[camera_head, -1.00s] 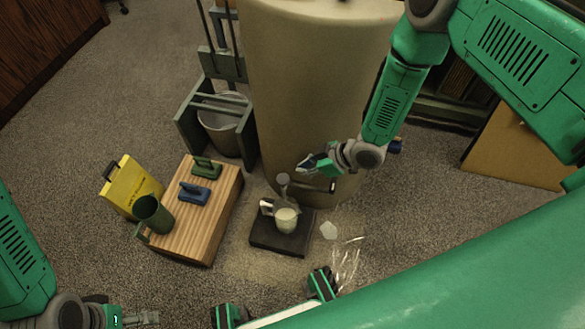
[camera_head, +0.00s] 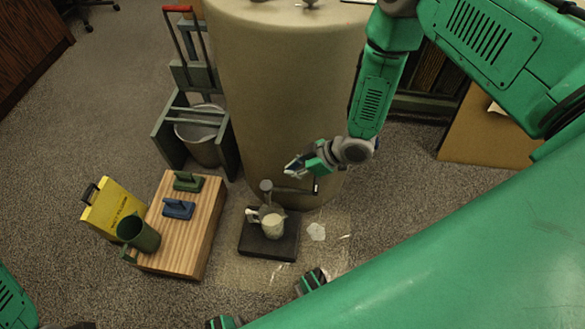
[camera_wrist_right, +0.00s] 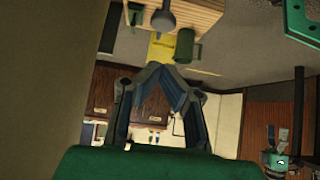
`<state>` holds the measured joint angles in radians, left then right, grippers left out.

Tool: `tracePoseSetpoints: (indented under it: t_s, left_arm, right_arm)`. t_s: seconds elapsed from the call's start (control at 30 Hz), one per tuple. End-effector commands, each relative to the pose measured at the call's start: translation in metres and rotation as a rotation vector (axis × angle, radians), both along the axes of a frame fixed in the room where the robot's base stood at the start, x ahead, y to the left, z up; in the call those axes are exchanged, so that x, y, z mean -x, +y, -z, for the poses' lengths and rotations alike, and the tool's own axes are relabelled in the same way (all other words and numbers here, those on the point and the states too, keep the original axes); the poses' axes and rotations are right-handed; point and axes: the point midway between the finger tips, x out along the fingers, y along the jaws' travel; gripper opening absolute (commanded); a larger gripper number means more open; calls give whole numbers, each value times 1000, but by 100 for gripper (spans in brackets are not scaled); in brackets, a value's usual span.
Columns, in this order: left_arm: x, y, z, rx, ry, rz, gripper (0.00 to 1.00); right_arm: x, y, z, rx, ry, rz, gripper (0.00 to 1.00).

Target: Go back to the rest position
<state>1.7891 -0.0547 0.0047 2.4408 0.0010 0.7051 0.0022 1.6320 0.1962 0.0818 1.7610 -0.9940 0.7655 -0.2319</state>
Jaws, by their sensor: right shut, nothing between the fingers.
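My right gripper (camera_head: 293,168) is raised in front of the large beige cylinder (camera_head: 275,100), with its arm coming in from the upper right. Its fingers meet and are empty, as the right wrist view (camera_wrist_right: 170,72) also shows. It hangs above a grey round-ended tap or lever (camera_head: 266,186) on the cylinder, apart from it. Below, a cream-coloured jug (camera_head: 272,226) stands upright on a dark square slab (camera_head: 253,247). Of my left arm, only a green part shows at the lower left corner; its gripper is out of view.
A wooden block (camera_head: 203,228) holds a green mug (camera_head: 140,236) and blue (camera_head: 179,209) and green (camera_head: 187,181) handled tools. A yellow container (camera_head: 112,208) stands beside it. A grey wringer stand with a bucket (camera_head: 196,130) is behind. A whitish patch (camera_head: 316,231) lies on the floor.

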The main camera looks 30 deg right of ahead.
Motion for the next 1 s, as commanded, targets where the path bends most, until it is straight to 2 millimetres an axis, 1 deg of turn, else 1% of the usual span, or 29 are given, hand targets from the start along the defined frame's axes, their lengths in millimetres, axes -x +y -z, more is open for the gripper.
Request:
tracePoseSetpoints:
  t_s: [0.37,0.47,0.57,0.67,0.7,0.77,0.8,0.9,1.0]
  left_arm:
    - [0,0,0,0,0,0,83]
    - [0,0,-3,0,0,0,83]
    - [0,0,-11,0,0,0,83]
    - [0,0,-21,0,0,0,83]
    - [0,0,-25,0,0,0,83]
    - [0,0,-31,0,0,0,83]
    - [0,0,-34,0,0,0,83]
    - [0,0,-41,0,0,0,83]
    - [0,0,-44,0,0,0,83]
  right_arm:
    - [0,-1,0,-1,1,1,0]
    - [9,1,-3,0,35,32,0]
    - [37,3,-10,15,140,134,0]
    - [84,-3,-24,62,299,304,0]
    - [105,-9,-30,92,361,380,0]
    - [137,-21,-41,145,448,494,0]
    - [157,-30,-50,183,498,569,0]
    - [201,-53,-70,276,589,722,0]
    - [228,-69,-84,341,636,825,0]
